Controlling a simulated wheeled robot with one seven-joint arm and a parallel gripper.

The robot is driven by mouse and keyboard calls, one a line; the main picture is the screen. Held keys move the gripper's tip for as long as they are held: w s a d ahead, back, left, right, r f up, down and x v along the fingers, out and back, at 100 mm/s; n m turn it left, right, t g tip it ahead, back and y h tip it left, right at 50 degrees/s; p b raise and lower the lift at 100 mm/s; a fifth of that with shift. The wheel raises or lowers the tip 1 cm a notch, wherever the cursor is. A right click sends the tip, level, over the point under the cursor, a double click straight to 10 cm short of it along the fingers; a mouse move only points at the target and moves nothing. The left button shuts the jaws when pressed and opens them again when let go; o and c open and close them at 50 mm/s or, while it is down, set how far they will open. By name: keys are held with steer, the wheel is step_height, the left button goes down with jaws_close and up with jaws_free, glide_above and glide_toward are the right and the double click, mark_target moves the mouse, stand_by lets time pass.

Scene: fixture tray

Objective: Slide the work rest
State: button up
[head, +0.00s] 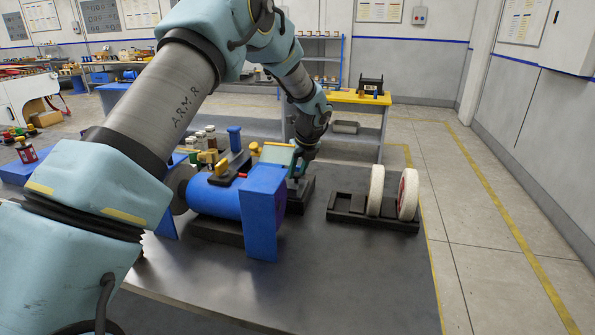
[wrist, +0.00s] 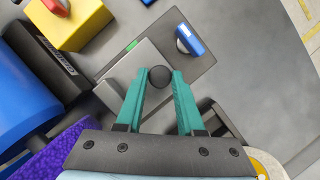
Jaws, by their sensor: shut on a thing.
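The work rest, a grey plate (wrist: 118,74), lies on a dark base plate (wrist: 195,68) in the wrist view. A round black knob (wrist: 159,77) sits at its edge. My gripper (wrist: 160,80) has its two teal fingers closed on the knob, one on each side. A green mark (wrist: 132,46) shows beside the grey plate, and a small blue lever (wrist: 188,40) stands on the base. In the head view my gripper (head: 297,168) reaches down behind the blue grinder (head: 215,196); its fingertips and the knob are hard to make out there.
A yellow block with a red button (wrist: 72,20) is close to my gripper at upper left. A blue guard (head: 264,212) stands at the grinder's near end. A black rack (head: 347,209) holds two pale wheels (head: 375,190) to the right. The front tabletop (head: 340,280) is clear.

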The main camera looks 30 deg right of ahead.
jaws_close()
stand_by(0.7)
steer(key=shift+s+a, duration=0.9)
steer(key=shift+s, duration=0.05)
steer(key=o, duration=0.9)
jaws_free()
